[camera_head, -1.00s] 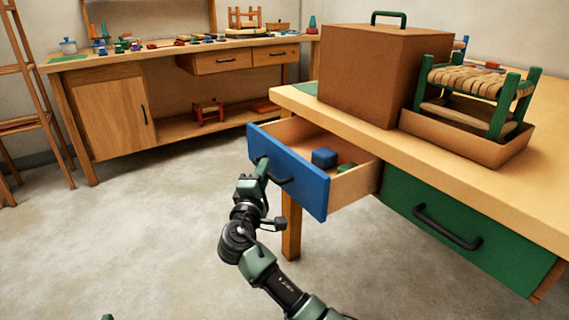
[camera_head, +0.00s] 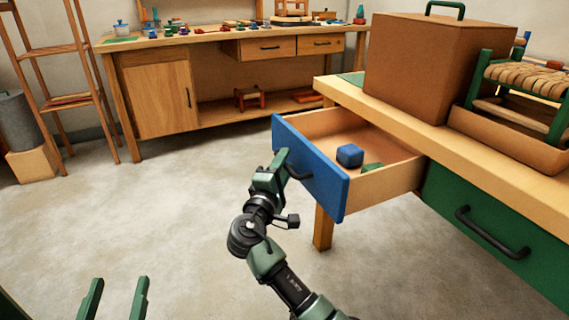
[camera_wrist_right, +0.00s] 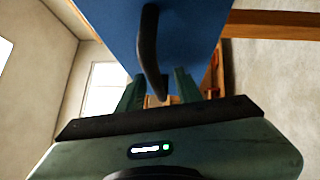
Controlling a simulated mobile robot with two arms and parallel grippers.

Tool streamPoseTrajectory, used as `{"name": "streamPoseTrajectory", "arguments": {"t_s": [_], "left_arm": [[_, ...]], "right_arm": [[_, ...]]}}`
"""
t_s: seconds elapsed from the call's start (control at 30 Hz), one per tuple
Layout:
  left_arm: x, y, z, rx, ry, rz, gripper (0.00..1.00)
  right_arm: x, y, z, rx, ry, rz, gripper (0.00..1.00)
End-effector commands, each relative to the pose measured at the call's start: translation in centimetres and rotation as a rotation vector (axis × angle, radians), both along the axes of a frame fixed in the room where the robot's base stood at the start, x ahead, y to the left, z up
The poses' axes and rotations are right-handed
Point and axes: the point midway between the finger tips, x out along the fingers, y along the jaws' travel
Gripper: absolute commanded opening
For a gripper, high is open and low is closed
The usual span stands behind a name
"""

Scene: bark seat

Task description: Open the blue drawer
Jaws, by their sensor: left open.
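The blue drawer (camera_head: 315,180) in the near table is pulled well out, and its inside shows a blue block (camera_head: 349,155) and a green block (camera_head: 372,168). My right gripper (camera_head: 279,161) is at the left part of the drawer's black handle (camera_head: 302,172). The blue front (camera_wrist_right: 190,30) fills the top there. My left gripper (camera_head: 115,300) is open and empty at the bottom left, away from the drawer.
A green drawer (camera_head: 480,225) beside it is shut. A brown box (camera_head: 415,75) and a small woven stool (camera_head: 525,78) in a tray (camera_head: 500,135) stand on the table. A workbench (camera_head: 150,95) and shelf rack (camera_head: 60,60) stand behind. The floor left of the drawer is clear.

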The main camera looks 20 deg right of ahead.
Motion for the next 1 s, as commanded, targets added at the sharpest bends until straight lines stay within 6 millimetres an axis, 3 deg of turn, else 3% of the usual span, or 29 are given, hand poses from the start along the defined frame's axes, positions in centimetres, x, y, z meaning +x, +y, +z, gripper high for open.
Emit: {"name": "streamPoseTrajectory", "arguments": {"t_s": [0.37, 0.7, 1.0], "left_arm": [[0.1, 0.0, -0.3, 0.005, 0.020, 0.000, 0.59], [-0.2, 0.7, -4.5, 0.061, 0.238, 0.015, 0.59], [-0.4, 0.9, -5.8, 0.077, 0.297, 0.019, 0.59]], "right_arm": [[-0.5, 0.5, 0.1, 0.001, -0.001, 0.003, 0.34], [-4.7, 4.0, -0.8, 0.001, 0.001, 0.003, 0.34], [-5.9, 5.0, -1.0, -0.001, -0.001, 0.001, 0.34]]}}
